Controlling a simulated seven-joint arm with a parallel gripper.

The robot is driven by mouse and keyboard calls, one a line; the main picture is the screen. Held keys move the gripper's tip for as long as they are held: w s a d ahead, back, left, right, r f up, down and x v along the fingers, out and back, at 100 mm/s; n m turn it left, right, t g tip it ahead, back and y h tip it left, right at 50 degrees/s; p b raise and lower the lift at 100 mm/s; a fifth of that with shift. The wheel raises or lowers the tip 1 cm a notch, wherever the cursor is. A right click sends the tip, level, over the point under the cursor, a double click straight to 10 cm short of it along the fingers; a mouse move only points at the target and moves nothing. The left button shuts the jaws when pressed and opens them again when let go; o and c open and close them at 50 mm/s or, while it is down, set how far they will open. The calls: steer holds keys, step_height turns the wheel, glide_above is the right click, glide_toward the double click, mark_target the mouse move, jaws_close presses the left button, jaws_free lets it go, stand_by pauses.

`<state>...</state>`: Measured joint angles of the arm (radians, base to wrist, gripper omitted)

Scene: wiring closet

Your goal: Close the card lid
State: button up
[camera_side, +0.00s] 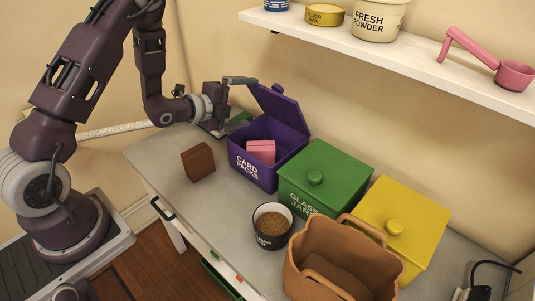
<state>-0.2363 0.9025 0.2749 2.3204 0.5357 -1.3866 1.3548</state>
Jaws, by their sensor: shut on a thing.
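The purple card box (262,178), labelled CARD PACKS, stands on the grey table with its mouth up. Its purple lid (276,112) is raised at the back, with a small knob on its outer face. Pink card packs (261,152) show inside the box. My gripper (246,101) is at the lid's left edge, above the box's left rear. One grey finger reaches the lid's upper left corner. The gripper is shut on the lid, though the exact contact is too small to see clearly.
A brown block (198,162) lies left of the box. A white shelf (410,62) hangs above. The table's left end is mostly clear.

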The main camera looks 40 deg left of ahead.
steer(key=s+f+g, duration=0.2)
steer(key=f, duration=0.1)
steer(key=s+f+g, duration=0.2)
steer(key=s+f, duration=0.1)
steer(key=f, duration=0.1)
steer(key=s+f+g, duration=0.2)
steer(key=f, duration=0.2)
steer(key=shift+s+a+f+y, duration=0.1)
steer(key=shift+s+a+y, duration=0.15)
steer(key=shift+s+y, duration=0.15)
step_height(320, 180, up, 7)
steer(key=shift+w+a, duration=0.2)
steer(key=shift+w, duration=0.1)
